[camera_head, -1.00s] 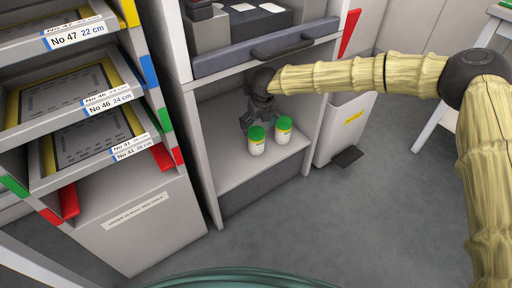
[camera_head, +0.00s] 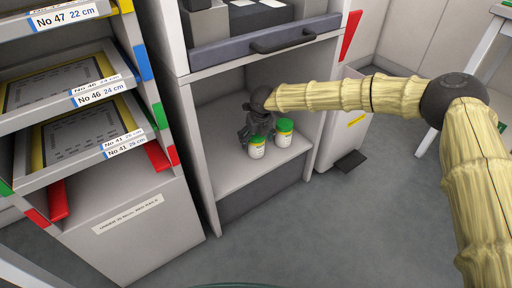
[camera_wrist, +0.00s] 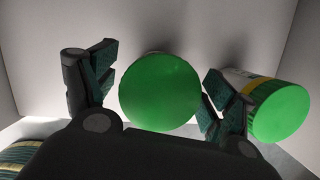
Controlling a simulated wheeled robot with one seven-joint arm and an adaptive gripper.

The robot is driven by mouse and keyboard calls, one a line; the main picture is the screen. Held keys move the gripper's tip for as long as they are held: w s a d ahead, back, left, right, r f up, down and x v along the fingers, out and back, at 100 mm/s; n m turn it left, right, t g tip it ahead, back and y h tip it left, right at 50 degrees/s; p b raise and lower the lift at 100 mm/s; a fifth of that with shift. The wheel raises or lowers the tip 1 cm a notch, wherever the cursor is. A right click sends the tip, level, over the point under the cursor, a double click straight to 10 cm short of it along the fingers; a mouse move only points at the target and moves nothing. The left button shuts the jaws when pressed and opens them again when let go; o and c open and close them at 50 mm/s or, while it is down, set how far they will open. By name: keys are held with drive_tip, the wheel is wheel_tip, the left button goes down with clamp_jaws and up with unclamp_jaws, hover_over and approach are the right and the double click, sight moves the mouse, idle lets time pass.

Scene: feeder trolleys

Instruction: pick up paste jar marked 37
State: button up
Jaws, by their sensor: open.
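Two white paste jars with green lids stand upright on the lower shelf of a grey cabinet: a left jar (camera_head: 257,150) and a right jar (camera_head: 284,138). Their labels are too small to read, so I cannot tell which is marked 37. My gripper (camera_head: 257,136) is open, low at the left jar, with one finger near the gap between the jars. In the wrist view, one green lid (camera_wrist: 160,92) sits between the open fingers of my gripper (camera_wrist: 155,98). The other jar (camera_wrist: 276,108) is outside the right finger, very near it. Contact cannot be told.
The cabinet's side walls and the drawer (camera_head: 265,42) above enclose the shelf (camera_head: 232,178). A feeder trolley with labelled trays (camera_head: 75,140) stands at left. A grey bin (camera_head: 342,130) is right of the cabinet. The floor in front (camera_head: 300,240) is clear.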

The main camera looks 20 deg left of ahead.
drive_tip(key=shift+b+x, duration=0.45)
drive_tip(key=shift+x, duration=0.8)
drive_tip(key=c, duration=1.5)
drive_tip(key=shift+o, duration=0.2)
drive_tip(key=shift+r, duration=0.1)
drive_tip(key=shift+r, duration=0.1)
